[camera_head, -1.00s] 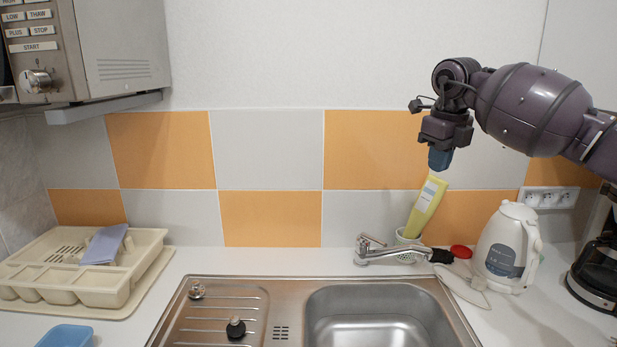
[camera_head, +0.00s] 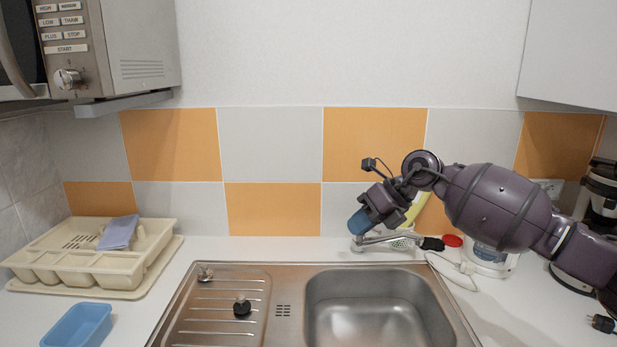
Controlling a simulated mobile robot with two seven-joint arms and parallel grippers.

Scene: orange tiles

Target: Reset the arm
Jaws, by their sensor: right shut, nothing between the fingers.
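My right arm comes in from the right edge of the head view, dark purple and bulky. Its right gripper (camera_head: 359,222) is shut and empty, with blue fingertips pointing down and to the left. The fingertips are just above the faucet (camera_head: 378,241) at the back rim of the sink in the picture; I cannot tell whether they touch it. The arm hides most of the yellow tube (camera_head: 417,207) and much of the white kettle (camera_head: 490,258). My left gripper is not in view.
The steel sink (camera_head: 291,323) fills the front middle. A beige cutlery tray (camera_head: 152,247) and a blue container (camera_head: 76,326) are at left. A microwave (camera_head: 140,50) hangs upper left. A coffee maker (camera_head: 603,190) stands at right, partly hidden. The wall above is clear.

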